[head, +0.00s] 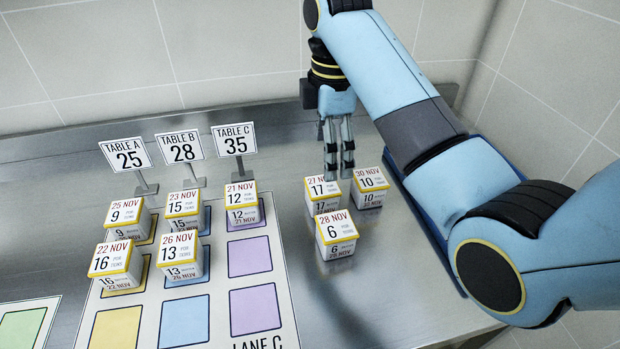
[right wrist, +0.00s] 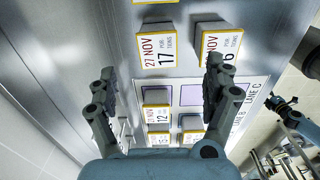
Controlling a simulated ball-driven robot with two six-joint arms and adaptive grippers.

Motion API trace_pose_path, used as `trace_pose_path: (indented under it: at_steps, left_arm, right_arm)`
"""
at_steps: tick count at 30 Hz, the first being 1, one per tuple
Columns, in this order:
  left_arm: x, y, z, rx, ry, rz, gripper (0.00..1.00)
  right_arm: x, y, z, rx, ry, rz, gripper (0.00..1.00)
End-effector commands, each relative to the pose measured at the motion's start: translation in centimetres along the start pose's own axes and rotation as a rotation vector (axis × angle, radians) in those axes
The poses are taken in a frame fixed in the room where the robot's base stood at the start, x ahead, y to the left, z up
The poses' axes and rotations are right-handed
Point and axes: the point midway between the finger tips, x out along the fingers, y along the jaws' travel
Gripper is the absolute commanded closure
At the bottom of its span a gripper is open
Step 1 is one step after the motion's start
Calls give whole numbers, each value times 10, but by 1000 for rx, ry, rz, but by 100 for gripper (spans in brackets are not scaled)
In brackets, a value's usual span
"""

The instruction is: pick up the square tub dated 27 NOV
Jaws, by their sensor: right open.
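The square tub dated 27 NOV (head: 322,191), white with a yellow-edged lid reading 17 portions, stands on the steel counter. It also shows in the right wrist view (right wrist: 158,50). My right gripper (head: 338,172) is open and points down just behind this tub, its fingers partly overlapping the tub's far edge in the head view. In the right wrist view its two fingers (right wrist: 160,70) are spread, with the tub beyond them, between their lines and apart from both. My left gripper is not clearly seen.
The 30 NOV tub (head: 370,187) stands close on the right and the 28 NOV tub (head: 337,232) close in front. Several tubs stand on the lane mat (head: 225,300) at left, behind it table signs (head: 181,146). Bare counter lies right of the mat.

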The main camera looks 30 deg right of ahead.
Motion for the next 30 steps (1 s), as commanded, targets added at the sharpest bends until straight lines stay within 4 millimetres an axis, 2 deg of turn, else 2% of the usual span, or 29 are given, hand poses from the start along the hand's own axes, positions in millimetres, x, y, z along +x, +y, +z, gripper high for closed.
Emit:
trace_pose_path:
  at_steps: [3, 6, 13, 17, 24, 30]
  left_arm:
    - [11, 1, -6, -1, 11, 0, 19]
    - [21, 2, 1, 0, 3, 0, 19]
    - [15, 3, 26, 1, -35, 2, 19]
    - [14, 3, 22, 1, -29, 2, 19]
    - [15, 3, 3, 0, 0, 2, 19]
    - [15, 2, 1, 0, 2, 2, 19]
  right_arm:
    - [12, 3, -3, -39, 0, -13, 15]
    - [31, 3, -3, -41, -1, -15, 15]
    - [51, 4, -4, -39, 0, -10, 15]
    - [66, 4, -7, -38, 1, -14, 15]
    - [99, 6, -11, -37, 1, -10, 15]
    - [103, 6, -10, -37, 1, -9, 15]
